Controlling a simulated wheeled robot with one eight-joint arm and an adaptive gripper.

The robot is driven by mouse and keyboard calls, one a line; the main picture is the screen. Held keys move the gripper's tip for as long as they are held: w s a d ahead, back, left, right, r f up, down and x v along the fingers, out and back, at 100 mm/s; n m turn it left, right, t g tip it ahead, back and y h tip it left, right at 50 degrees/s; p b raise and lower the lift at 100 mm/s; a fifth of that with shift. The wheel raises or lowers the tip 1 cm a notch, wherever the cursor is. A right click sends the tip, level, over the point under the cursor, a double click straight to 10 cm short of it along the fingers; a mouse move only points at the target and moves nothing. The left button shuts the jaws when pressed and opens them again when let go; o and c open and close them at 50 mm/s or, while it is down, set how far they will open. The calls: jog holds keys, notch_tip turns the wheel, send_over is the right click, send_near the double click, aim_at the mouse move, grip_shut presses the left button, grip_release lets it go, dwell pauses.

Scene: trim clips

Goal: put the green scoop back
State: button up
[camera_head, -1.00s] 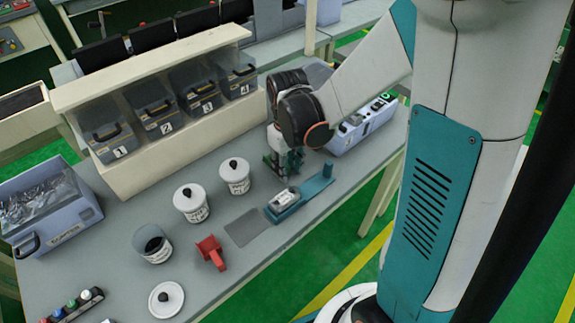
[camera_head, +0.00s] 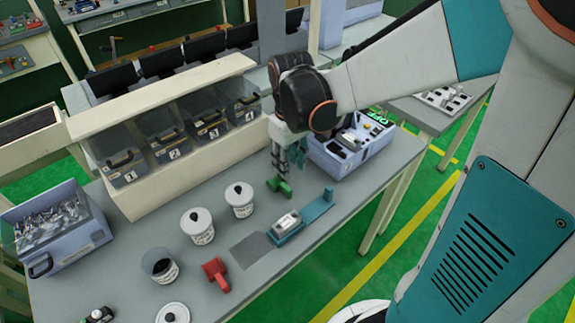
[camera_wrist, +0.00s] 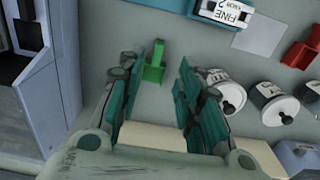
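The green scoop (camera_head: 280,186) lies on the grey table, left of the blue-teal stand. It also shows in the wrist view (camera_wrist: 155,68), at the top middle. My gripper (camera_head: 291,166) is just above and behind the scoop in the head view. In the wrist view my gripper (camera_wrist: 168,62) has its teal fingers spread apart with nothing between them but table and the scoop beyond. The scoop appears near the left fingertip and apart from it.
A red scoop (camera_head: 216,274) lies near the front edge. A blue-teal stand (camera_head: 318,207) holds a white block labelled FINE (camera_wrist: 232,12), beside a grey mat (camera_head: 252,249). Numbered bins (camera_head: 163,128) line the back. A blue-grey box (camera_head: 350,146) stands right of my gripper.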

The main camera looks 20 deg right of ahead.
jog(key=s+a+r+m+t, duration=0.1)
jog(key=s+r+m+t, duration=0.2)
jog(key=s+r+t, duration=0.4)
jog(key=shift+s+r+m, duration=0.3)
jog(key=shift+s+r, duration=1.4)
jog(key=shift+s, duration=0.35)
jog(key=shift+a, duration=0.1)
